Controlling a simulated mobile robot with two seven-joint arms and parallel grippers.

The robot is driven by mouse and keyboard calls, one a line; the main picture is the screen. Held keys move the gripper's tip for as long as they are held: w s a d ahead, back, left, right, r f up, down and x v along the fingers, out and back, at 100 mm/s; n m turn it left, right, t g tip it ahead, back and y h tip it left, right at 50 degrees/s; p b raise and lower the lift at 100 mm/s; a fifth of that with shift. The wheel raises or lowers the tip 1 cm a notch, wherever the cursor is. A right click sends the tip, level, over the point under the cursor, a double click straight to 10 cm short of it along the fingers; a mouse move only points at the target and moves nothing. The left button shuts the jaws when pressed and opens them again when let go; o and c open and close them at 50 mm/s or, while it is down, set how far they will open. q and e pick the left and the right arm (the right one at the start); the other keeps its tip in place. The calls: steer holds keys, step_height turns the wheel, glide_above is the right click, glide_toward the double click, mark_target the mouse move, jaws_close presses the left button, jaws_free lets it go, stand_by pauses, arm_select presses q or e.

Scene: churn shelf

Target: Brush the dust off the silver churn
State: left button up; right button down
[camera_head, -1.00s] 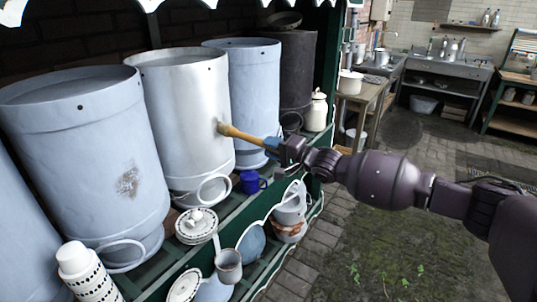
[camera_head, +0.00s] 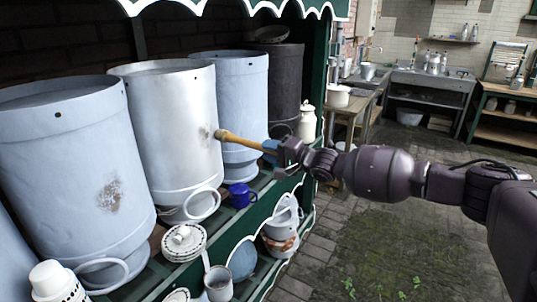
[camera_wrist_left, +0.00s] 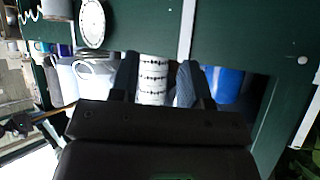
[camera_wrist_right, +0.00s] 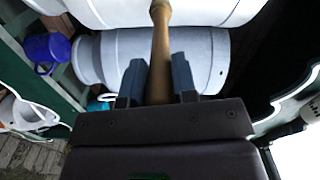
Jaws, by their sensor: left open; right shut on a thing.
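The silver churn (camera_head: 178,122) stands on the green shelf between two pale blue churns. A small dull, dusty patch (camera_head: 207,138) shows on its right side. My right gripper (camera_head: 276,150) is shut on the brush (camera_head: 240,141) by its wooden handle. The brush points left, and its head end is at the churn's side by the patch. In the right wrist view the handle (camera_wrist_right: 160,52) runs up between the fingers to the churn; the bristles are hidden. My left gripper (camera_wrist_left: 157,80) shows only in the left wrist view, open, in front of the shelf's crockery.
A blue mug (camera_head: 241,195), stacked plates (camera_head: 184,243) and a cream lidded can (camera_head: 307,122) stand on the shelf. A pale blue churn (camera_head: 75,165) with a rusty patch is at left. White jugs (camera_head: 284,222) sit lower. The paved floor at right is clear.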

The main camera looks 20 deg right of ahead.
steer(key=shift+r+p, duration=0.45)
steer(key=shift+r, duration=0.45)
steer(key=s+a+p, duration=0.1)
steer(key=p, duration=0.1)
steer(key=s+a+p, duration=0.1)
steer(key=a, duration=0.1)
steer(key=shift+s+a+p, duration=0.15)
steer(key=shift+p, duration=0.2)
steer(key=s+a+p, duration=0.1)
steer(key=p, duration=0.1)
steer(key=s+a+p, duration=0.1)
steer(key=a+p, duration=0.1)
steer(key=shift+s+f, duration=0.1)
steer(key=shift+s, duration=0.1)
steer(key=shift+d, duration=0.15)
